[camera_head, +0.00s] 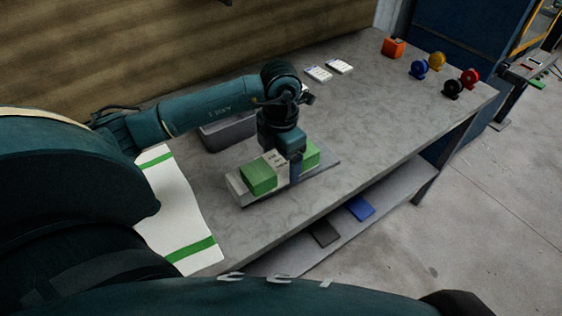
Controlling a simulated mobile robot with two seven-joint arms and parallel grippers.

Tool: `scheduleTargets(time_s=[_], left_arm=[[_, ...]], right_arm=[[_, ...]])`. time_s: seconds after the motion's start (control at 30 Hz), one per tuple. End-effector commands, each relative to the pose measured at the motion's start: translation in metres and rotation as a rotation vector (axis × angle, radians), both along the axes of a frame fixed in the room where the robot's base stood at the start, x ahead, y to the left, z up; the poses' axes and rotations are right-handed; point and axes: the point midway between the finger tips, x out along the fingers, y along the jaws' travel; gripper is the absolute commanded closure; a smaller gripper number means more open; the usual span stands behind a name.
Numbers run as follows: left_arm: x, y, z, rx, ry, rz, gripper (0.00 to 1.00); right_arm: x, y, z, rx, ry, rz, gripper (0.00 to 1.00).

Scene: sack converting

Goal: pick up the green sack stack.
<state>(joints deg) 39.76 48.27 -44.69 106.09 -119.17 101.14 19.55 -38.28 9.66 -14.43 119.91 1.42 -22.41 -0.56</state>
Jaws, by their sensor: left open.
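The green sack stack (259,178) is a block of green with a pale band across its middle. It lies on a grey board (239,190) near the front edge of the grey table. My left gripper (290,166) points down over the stack's right part. It is open, with one finger showing in front of the stack's near side. The other finger is hidden, and I cannot tell whether either one touches the stack. My right gripper is not in view.
A white sack with green stripes (181,207) lies left of the stack. A dark grey bin (226,134) stands behind. The table's right middle is clear.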

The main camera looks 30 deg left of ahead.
Motion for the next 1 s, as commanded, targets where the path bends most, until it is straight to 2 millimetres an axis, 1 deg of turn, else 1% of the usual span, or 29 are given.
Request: scheduleTargets(time_s=[0.03,0.13,0.37,1.0], left_arm=[[-0.0004,-0.0012,-0.006,-0.002,0.002,-0.001,0.15],[0.0002,-0.0009,-0.0127,-0.001,-0.001,-0.001,0.15],[0.0004,-0.0011,-0.014,-0.002,-0.001,-0.001,0.15],[0.0004,-0.0011,-0.0135,-0.002,-0.001,-0.002,0.68]], right_arm=[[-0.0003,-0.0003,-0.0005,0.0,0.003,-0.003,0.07],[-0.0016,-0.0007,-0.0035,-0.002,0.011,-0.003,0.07],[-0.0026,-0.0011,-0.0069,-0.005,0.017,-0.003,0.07],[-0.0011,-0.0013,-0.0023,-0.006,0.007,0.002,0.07]])
